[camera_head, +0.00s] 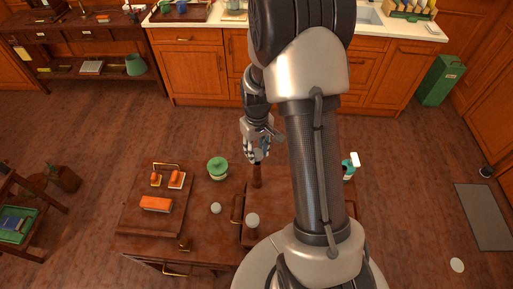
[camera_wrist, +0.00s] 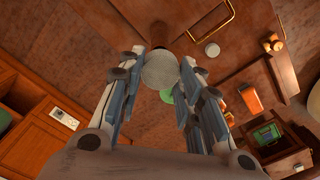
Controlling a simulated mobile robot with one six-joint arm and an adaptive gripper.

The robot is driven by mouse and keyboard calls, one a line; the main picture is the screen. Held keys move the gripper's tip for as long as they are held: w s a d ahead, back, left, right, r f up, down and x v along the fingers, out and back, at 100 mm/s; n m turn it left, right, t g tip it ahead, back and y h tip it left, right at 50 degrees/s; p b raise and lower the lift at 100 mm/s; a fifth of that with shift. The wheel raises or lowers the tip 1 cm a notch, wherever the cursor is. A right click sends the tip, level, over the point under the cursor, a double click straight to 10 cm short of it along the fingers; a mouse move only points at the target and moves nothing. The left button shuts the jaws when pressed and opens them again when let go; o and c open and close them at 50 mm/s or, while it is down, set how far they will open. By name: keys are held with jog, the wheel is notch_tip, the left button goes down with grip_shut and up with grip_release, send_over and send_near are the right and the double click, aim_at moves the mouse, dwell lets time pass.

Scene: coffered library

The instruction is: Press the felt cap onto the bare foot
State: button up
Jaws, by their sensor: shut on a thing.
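My gripper (camera_wrist: 161,75) has its fingers closed on the edges of a round grey felt cap (camera_wrist: 158,69), whose flat face shows in the wrist view. A dark wooden foot (camera_wrist: 157,34) shows just beyond the cap; I cannot tell whether they touch. A nearer foot (camera_head: 253,233) wears a pale grey cap (camera_head: 252,219). A loose pale disc (camera_head: 215,208) lies on the brown top.
A green-lidded jar (camera_head: 217,168) stands left of my gripper. A spray bottle (camera_head: 349,167) is on the right. Open floor lies behind.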

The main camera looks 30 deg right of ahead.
aim_at(257, 159)
jog(key=shift+f+b, duration=0.6)
jog(key=shift+f, duration=0.5)
jog(key=shift+f+b, duration=1.35)
jog(key=shift+f, duration=0.3)
dwell(0.7)
jog(key=o, duration=0.8)
notch_tip(257, 159, up, 12)
dwell(0.4)
